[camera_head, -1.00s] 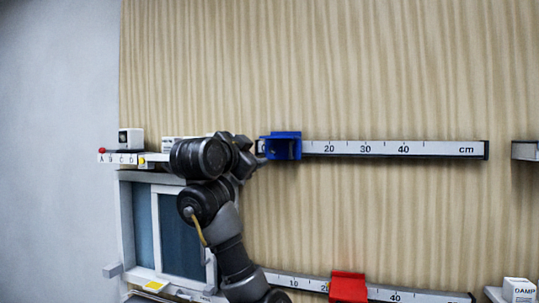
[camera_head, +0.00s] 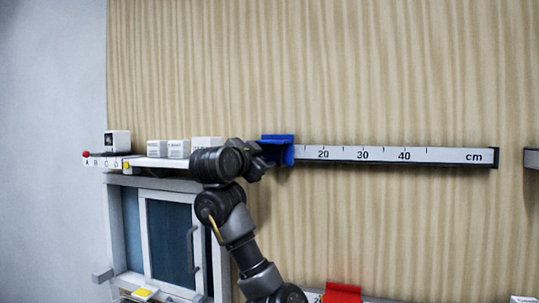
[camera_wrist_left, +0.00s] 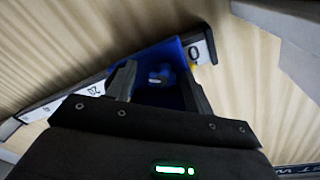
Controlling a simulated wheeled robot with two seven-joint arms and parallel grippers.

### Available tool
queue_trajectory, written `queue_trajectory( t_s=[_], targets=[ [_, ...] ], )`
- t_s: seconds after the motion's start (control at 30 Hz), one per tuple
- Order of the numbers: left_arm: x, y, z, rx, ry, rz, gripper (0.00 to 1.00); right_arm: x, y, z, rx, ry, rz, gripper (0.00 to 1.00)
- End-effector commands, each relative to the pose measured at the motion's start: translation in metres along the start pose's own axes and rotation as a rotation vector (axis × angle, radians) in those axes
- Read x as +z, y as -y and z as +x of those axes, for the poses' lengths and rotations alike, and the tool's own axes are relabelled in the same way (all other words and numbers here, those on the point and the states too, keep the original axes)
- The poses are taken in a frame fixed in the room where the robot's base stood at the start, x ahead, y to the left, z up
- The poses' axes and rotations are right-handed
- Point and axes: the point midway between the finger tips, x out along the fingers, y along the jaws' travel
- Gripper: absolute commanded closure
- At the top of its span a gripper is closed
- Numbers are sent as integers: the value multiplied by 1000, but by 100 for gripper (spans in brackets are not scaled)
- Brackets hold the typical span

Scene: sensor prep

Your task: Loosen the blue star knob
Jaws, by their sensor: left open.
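The blue star knob (camera_wrist_left: 160,75) shows in the left wrist view inside the open blue slider (camera_wrist_left: 148,58), between my two fingers. In the head view the blue slider (camera_head: 278,141) sits near the left end of the upper ruler rail (camera_head: 395,155); its knob is hidden there. My left gripper (camera_wrist_left: 160,88) is open and points at the knob. I cannot tell whether its fingers touch the knob. In the head view the left gripper (camera_head: 262,155) is just left of the slider, partly hidden by its own wrist. My right gripper is not in view.
A red slider (camera_head: 342,293) sits on a lower rail. A framed sliding window (camera_head: 168,240) is below left. White boxes (camera_head: 178,149) stand on a shelf left of my wrist. A yellow spot (camera_wrist_left: 191,52) shows beside the slider. The wood panel above the rail is clear.

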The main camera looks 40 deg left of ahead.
Motion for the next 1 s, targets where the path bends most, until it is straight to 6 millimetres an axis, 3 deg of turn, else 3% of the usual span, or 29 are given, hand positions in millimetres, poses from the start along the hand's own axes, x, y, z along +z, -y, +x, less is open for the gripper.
queue_trajectory(
  t_s=[0.23, 0.6, 1.0],
  targets=[
    [3, 3, -2, -5, 4, -1, 48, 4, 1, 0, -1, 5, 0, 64],
    [1, 2, -1, -3, 2, -1, 92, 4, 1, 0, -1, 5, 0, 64],
    [3, 0, 0, -11, -9, -98, 92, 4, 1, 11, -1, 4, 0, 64]
  ],
)
